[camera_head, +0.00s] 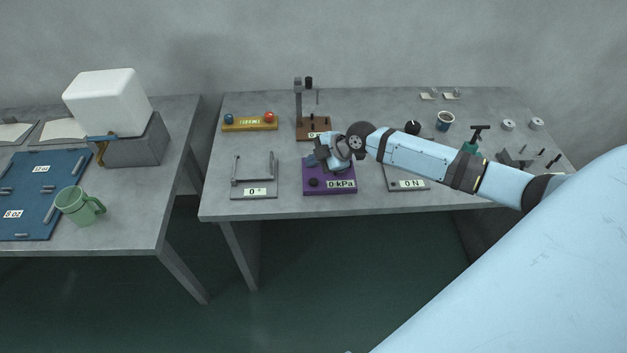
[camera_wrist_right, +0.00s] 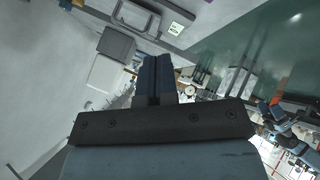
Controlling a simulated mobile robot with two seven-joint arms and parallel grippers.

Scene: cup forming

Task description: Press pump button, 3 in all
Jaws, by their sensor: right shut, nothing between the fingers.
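The pump is a purple box (camera_head: 330,191) on the middle table, with a display reading 0 kPa. A dark round button (camera_head: 314,182) shows on its left part. My right gripper (camera_head: 316,160) is over the back of the purple box, just behind the button, and hides part of the box. Whether it touches the box cannot be told. In the right wrist view its two fingers (camera_wrist_right: 155,75) are together with nothing between them; neither the pump nor its button can be made out there. My left gripper is not in view.
A grey plate (camera_head: 254,192) with a 0° label stands left of the pump, and a device labelled 0 N (camera_head: 411,184) right of it. Behind are a brown stand (camera_head: 312,132) and a yellow box (camera_head: 249,126) with blue and red buttons. The table's front strip is clear.

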